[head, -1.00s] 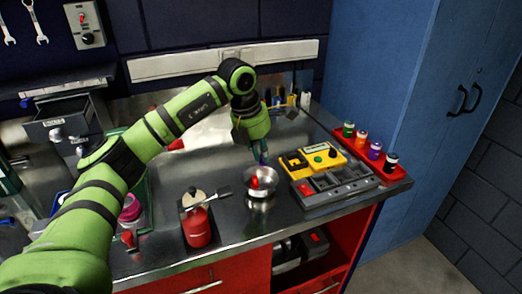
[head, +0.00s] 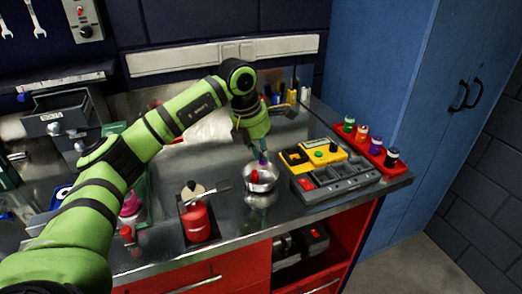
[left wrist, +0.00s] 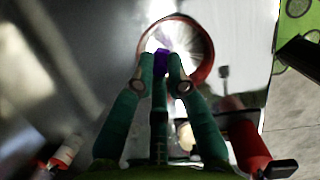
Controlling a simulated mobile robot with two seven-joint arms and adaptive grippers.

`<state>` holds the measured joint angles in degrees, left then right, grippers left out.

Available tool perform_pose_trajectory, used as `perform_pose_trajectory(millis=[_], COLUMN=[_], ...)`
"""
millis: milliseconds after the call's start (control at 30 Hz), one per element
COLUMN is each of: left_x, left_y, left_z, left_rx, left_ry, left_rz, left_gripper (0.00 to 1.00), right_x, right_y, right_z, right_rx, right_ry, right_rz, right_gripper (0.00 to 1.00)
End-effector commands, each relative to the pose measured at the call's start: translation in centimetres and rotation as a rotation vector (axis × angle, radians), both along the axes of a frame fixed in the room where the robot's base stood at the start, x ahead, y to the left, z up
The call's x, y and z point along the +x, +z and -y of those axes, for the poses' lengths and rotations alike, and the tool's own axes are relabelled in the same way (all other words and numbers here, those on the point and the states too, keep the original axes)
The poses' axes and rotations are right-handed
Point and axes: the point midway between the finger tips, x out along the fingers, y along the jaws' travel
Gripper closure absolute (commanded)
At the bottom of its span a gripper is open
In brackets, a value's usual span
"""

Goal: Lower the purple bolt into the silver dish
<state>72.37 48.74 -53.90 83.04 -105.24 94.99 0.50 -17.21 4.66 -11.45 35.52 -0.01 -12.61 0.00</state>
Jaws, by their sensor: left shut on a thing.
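The silver dish (head: 268,186) stands on the metal bench top, with a red thing (head: 255,176) in it. My left gripper (head: 262,156) points down over the dish's back edge in the head view. It is shut on the purple bolt (head: 263,159), whose lower end is close to the dish. In the left wrist view the purple bolt (left wrist: 161,60) sits between the fingertips, in front of the dish's bright inside (left wrist: 192,45). I cannot tell whether the bolt touches the dish. My right gripper is not in view.
A grey organizer (head: 337,183) with a yellow device (head: 318,153) stands right of the dish. A red tray (head: 396,169) with several coloured jars lies beyond it. A red can (head: 196,221) stands front left of the dish.

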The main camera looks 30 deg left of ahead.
Motion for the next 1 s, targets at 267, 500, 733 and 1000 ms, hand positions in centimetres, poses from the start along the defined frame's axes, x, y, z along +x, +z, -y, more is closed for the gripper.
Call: perform_pose_trajectory(millis=[267,500,733,1000], left_x=[0.0,0.0,0.0,0.0], left_y=[-0.5,-0.9,-1.2,-1.6], left_z=[0.0,0.0,0.0,0.0], left_rx=[0.0,0.0,0.0,0.0], left_ry=[0.0,0.0,0.0,0.0], left_rz=[0.0,-0.001,-0.001,0.0], left_gripper=[1.0,1.0,1.0,1.0], right_x=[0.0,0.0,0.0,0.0], right_y=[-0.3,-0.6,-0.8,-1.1], right_z=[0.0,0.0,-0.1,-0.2], right_rx=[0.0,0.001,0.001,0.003], right_ry=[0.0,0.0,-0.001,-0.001], right_rz=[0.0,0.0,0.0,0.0], right_gripper=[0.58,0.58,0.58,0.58])
